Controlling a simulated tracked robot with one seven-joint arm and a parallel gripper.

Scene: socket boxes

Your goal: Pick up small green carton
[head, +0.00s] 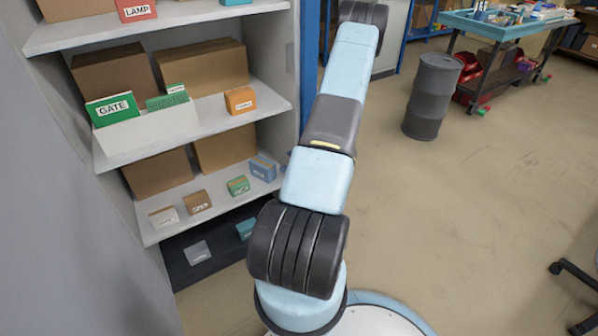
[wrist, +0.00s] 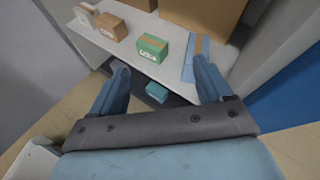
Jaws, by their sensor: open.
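A small green carton (head: 238,186) with a pale label stands on the lower white shelf in the head view, between a brown box and a blue box. In the wrist view the green carton (wrist: 152,47) is beyond my gripper (wrist: 160,63), between the lines of its two fingers. The fingers are apart with nothing between them. The head view shows my arm, but not my gripper's fingers. Other green boxes, a GATE box (head: 112,109) and a low green carton (head: 167,100), sit on the shelf above.
A blue box (head: 262,169) stands right of the green carton; in the wrist view the right finger partly covers it. A brown box (head: 197,202) and a white box (head: 164,217) stand to the left. A teal box (wrist: 157,92) lies below the shelf edge. Large cardboard boxes (head: 225,149) stand behind.

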